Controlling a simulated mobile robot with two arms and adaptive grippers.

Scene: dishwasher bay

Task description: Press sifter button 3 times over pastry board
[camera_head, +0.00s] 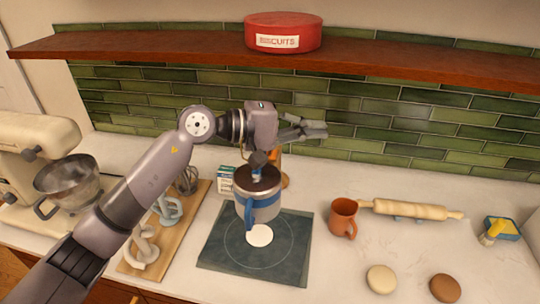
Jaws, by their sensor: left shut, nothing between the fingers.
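The sifter (265,214) is a pale cup with a blue band and a blue handle on its left; its open top shows a dark brown inside. It appears upright over the dark pastry board (217,252), which has a thin circle marked on it. A white round patch (259,236) lies on the board just below the sifter. A small blue part (258,175), probably the button, shows at the sifter's top, with a grey piece right above it. My left gripper (314,130) is shut and empty, above and right of the sifter, fingers pointing right. My right gripper is not seen.
An orange mug (343,217) and a rolling pin (415,210) stand right of the board; two round discs (382,279) lie in front. A shelf (160,43) with a red tin (284,25) runs above.

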